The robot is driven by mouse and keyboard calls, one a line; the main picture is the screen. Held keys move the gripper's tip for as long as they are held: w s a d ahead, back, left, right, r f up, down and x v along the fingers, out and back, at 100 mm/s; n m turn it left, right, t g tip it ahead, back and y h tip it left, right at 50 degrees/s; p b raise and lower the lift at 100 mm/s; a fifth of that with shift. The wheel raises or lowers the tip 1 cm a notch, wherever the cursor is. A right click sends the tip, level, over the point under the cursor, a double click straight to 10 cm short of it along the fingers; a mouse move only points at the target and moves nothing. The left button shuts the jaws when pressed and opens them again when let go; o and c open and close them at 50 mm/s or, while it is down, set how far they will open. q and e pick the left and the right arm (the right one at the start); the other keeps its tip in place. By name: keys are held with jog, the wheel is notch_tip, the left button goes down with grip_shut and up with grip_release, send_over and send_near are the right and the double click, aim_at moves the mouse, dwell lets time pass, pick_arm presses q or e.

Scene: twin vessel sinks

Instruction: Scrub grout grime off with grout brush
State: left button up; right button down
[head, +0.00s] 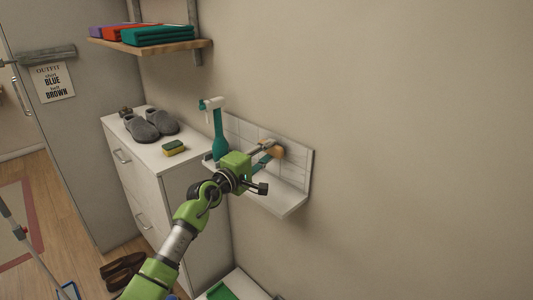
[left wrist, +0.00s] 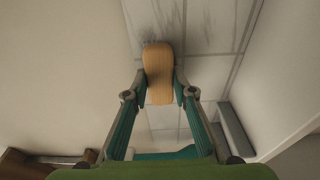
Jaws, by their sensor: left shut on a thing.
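My left gripper (head: 268,153) is shut on the grout brush (head: 272,150), which has a tan wooden back. In the left wrist view, the brush (left wrist: 158,70) sits between the two fingertips, in front of the white tile panel (left wrist: 208,72). Its bristles are hidden, so I cannot tell whether they touch the tiles. Dark grout grime (left wrist: 162,28) shows along the tile lines just above the brush, and more streaks show to the right. In the head view, the tile panel (head: 296,163) stands against the wall behind a white ledge (head: 279,204). My right gripper is not in view.
A teal spray bottle (head: 220,140) stands close to the left of my gripper. A yellow-green sponge (head: 173,149) and grey slippers (head: 145,131) lie on the white cabinet (head: 160,164). A shelf (head: 150,46) with folded cloths hangs above. The wall to the right is bare.

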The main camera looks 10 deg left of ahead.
pick_arm(q)
jog(key=shift+d+r, duration=0.1)
dwell(0.7)
jog(key=shift+d, duration=0.1)
jog(key=shift+s+d+p, duration=0.15)
jog(key=shift+d+p, duration=0.1)
jog(key=shift+p, duration=0.25)
jog(key=shift+s+d+p, duration=0.5)
jog(key=shift+d+p, duration=0.2)
jog(key=shift+p, duration=0.1)
